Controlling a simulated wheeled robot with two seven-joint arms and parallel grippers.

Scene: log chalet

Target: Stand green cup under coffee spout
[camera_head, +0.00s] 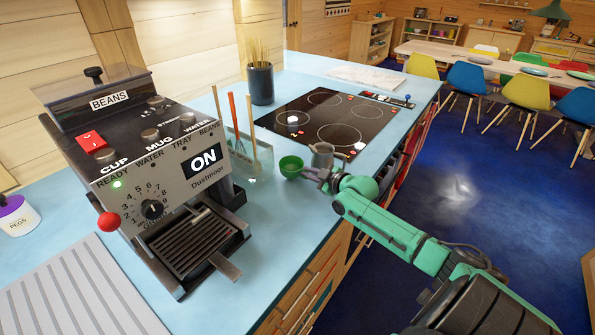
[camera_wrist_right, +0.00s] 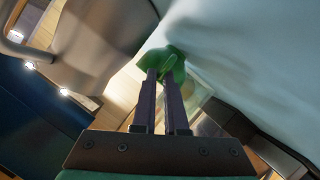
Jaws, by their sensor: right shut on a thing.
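The green cup (camera_head: 291,166) is on or just above the blue counter, in front of the glass holder. My right gripper (camera_head: 308,174) reaches it from the right and is shut on it. In the right wrist view, the green cup (camera_wrist_right: 174,62) shows at the tips of the two dark fingers (camera_wrist_right: 166,78). The coffee machine (camera_head: 165,165) stands on the left, with an "ON" sign and a lit green light. Its slotted drip tray (camera_head: 195,242) sticks out in front. The spout is hidden beneath the machine's front. My left gripper is out of view.
A metal pitcher (camera_head: 322,156) stands close beside my right gripper. A glass holder with sticks (camera_head: 240,160) stands between machine and cup. A black hob (camera_head: 335,118) lies behind. A ribbed grey mat (camera_head: 80,292) is front left. Counter between tray and cup looks clear.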

